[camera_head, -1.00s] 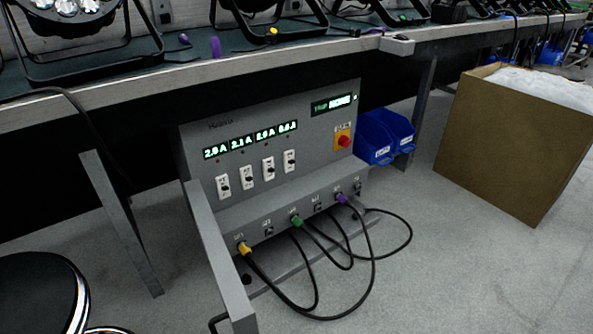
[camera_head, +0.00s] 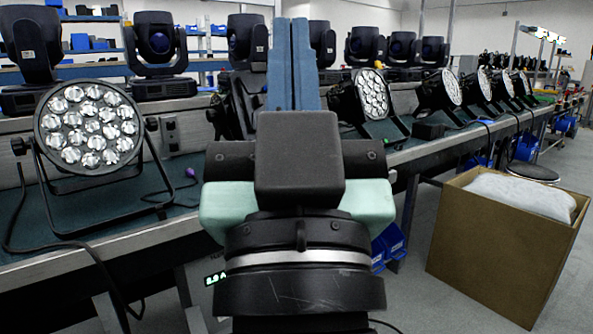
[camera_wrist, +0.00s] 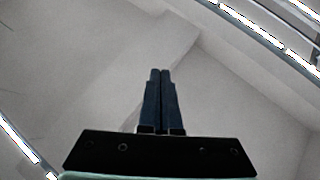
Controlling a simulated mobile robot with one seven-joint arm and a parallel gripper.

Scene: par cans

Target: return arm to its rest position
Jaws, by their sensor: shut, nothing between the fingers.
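My gripper (camera_head: 293,62) is raised in the middle of the head view, in front of the bench. Its two blue fingers point up and lie side by side, with nothing between them. In the wrist view the gripper (camera_wrist: 161,75) is also shut and empty, with the ceiling and strip lights behind it. My wrist and gripper body hide the middle of the bench and most of the grey power box below it.
A par can (camera_head: 90,125) stands on the bench (camera_head: 175,228) at left; several more stand along it at right. Moving-head lights (camera_head: 157,50) line the back. A cardboard box (camera_head: 490,245) with white filling stands on the floor at right. Blue bins (camera_head: 390,243) sit under the bench.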

